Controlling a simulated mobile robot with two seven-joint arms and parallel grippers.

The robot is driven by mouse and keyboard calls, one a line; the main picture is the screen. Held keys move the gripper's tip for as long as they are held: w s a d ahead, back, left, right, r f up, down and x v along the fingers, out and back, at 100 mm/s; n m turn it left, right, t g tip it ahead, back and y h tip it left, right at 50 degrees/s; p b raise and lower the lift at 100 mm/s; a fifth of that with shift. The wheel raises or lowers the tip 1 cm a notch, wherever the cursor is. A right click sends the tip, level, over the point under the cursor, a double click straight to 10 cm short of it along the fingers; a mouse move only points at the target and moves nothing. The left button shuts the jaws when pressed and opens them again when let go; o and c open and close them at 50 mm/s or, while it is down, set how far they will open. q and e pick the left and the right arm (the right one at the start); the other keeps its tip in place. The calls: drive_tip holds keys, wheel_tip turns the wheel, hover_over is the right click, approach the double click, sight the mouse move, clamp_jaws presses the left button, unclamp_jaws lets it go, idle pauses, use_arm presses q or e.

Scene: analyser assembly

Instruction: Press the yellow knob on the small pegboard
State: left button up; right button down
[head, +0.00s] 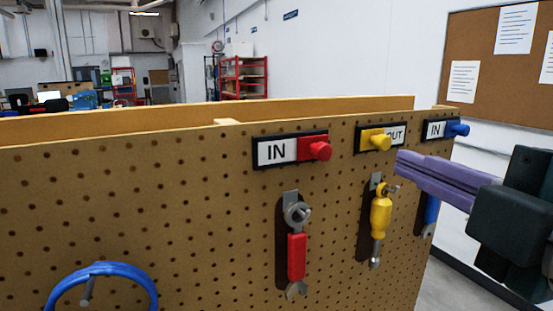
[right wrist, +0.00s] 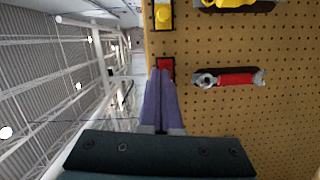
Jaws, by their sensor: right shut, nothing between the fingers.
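The yellow knob (head: 380,142) sticks out of a small dark-framed panel with an "OUT" label at the top of the pegboard (head: 210,195). It also shows at the top of the right wrist view (right wrist: 163,14). My right gripper (head: 400,160) comes in from the right in the head view. Its purple fingers are shut and empty, their tips just right of and below the yellow knob in the picture. In the right wrist view the fingertips (right wrist: 161,74) overlap the lower edge of the red knob (right wrist: 165,63); I cannot tell the depth gap. My left gripper is not in view.
A red knob (head: 320,151) by an "IN" label is left of the yellow one; a blue knob (head: 457,130) is right. A red-handled wrench (head: 297,255) and yellow screwdriver (head: 381,212) hang below. A blue ring (head: 100,270) is at lower left.

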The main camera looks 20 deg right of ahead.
drive_tip(key=shift+w+d, duration=0.1)
drive_tip(key=p, duration=0.4)
approach(363, 139)
drive_tip(key=w+a, duration=0.3)
drive_tip(key=w, duration=0.2)
drive_tip(key=shift+d+r+p, duration=0.1)
drive_tip(key=shift+d+p, duration=0.4)
drive_tip(key=shift+d, duration=0.7)
drive_tip(key=shift+d+f, duration=0.2)
drive_tip(key=shift+d, duration=0.45)
